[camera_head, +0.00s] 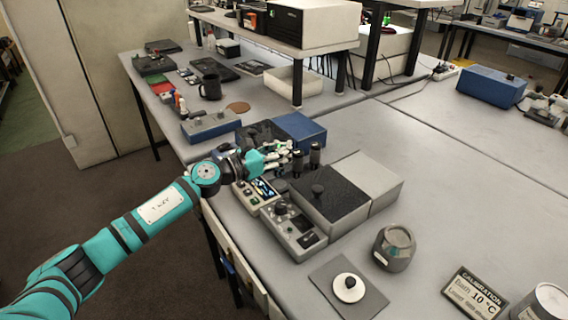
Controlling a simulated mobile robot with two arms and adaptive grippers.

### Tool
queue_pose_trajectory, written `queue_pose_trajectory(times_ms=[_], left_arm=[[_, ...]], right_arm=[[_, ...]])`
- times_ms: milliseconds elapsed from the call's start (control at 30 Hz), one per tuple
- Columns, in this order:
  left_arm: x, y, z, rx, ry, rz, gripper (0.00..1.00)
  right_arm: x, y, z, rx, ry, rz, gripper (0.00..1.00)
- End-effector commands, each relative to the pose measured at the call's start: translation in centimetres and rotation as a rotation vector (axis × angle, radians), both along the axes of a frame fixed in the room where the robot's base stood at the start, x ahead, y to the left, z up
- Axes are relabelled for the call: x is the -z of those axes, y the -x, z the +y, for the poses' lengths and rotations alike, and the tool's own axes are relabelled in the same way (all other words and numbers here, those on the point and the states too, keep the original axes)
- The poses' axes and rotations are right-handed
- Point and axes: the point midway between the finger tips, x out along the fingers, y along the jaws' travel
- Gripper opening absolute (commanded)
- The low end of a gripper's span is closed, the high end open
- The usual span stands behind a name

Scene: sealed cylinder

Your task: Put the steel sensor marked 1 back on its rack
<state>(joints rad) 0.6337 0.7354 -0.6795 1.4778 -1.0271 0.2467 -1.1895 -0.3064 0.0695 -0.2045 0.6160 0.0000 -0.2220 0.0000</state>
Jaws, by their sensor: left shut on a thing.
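My left gripper (284,153) reaches in from the left over the bench, above the instruments. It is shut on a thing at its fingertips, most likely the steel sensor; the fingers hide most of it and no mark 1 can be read. Two dark upright cylinders stand by the fingertips, a nearer one (297,164) and a farther one (315,155). They are at the back of a grey box with a black speckled top (335,195) and a dark knob. I cannot tell which thing is the rack. My right gripper is not in view.
A grey control unit (293,232) and a small display unit (256,194) stand at the bench's front edge. A blue box (300,130) is behind the gripper. A round grey pot (394,248), a white knobbed disc (348,287) and a calibration sign (474,294) stand nearer.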

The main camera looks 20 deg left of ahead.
Motion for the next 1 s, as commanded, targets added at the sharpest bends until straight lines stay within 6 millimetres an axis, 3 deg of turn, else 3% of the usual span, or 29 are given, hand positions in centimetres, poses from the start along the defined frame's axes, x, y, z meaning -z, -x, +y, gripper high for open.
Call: queue_pose_trajectory(times_ms=[100, 200, 633, 700, 900, 1000], left_arm=[[2.2, 0.0, -0.1, 0.001, 0.004, 0.006, 0.0], [3.2, 0.0, -0.1, 0.0, 0.003, 0.002, 0.0], [3.8, 0.0, 0.0, 0.001, 0.0, 0.0, 0.0], [3.7, 0.0, 0.0, 0.001, -0.001, 0.001, 0.14], [3.7, 0.0, 0.0, 0.001, 0.0, 0.002, 0.41], [3.7, 0.0, 0.0, 0.001, 0.0, 0.002, 0.41]], right_arm=[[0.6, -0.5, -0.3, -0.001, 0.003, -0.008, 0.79], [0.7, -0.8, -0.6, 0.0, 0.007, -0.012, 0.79], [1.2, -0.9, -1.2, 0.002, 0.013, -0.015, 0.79], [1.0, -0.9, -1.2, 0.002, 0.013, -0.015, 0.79], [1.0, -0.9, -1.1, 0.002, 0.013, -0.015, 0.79], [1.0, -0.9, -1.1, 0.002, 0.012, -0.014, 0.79]])
